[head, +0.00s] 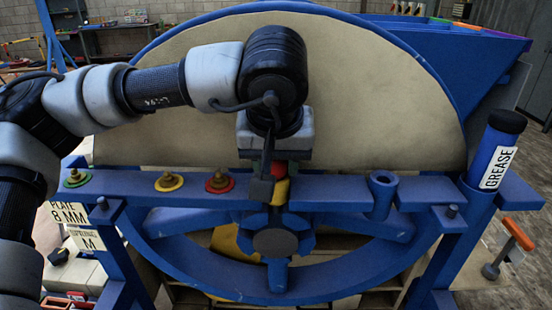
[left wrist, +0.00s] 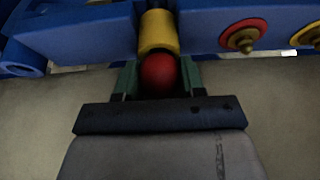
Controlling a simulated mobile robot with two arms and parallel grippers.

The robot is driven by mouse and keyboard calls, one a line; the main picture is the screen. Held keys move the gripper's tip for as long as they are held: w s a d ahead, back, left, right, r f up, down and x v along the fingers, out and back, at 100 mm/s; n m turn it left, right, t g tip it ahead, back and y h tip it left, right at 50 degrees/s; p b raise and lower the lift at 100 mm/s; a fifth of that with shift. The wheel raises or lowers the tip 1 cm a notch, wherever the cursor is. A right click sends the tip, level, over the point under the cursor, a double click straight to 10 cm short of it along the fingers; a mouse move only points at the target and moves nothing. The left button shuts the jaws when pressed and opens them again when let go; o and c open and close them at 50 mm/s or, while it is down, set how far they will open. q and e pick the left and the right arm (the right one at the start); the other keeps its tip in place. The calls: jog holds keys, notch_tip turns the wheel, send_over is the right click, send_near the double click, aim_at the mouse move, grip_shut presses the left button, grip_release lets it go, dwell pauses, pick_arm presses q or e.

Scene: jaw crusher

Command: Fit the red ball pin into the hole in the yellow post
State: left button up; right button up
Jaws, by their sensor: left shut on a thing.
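My left gripper (head: 272,172) hangs down over the blue beam in front of the big wheel. In the left wrist view its two green fingers (left wrist: 157,75) stand either side of the red ball (left wrist: 159,72) of the pin and are shut on it. The ball also shows partly in the head view (head: 279,168), behind a dark finger. The yellow post (left wrist: 157,33) is directly beyond the ball, and the two look touching or nearly so. In the head view the post (head: 282,190) is just below the ball. The pin's shank and the post's hole are hidden.
The blue beam (head: 336,190) carries green (head: 77,179), yellow (head: 169,182) and red (head: 219,182) discs with brass knobs left of the post. A blue socket (head: 382,190) and a grease tube (head: 497,150) stand to the right. The pale wheel guard (head: 390,110) rises close behind.

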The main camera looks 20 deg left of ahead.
pick_arm(q)
jog(key=o, duration=0.9)
jog(key=shift+f, duration=0.1)
jog(key=shift+o, duration=0.9)
jog(key=v, duration=1.1)
jog(key=shift+f, duration=0.15)
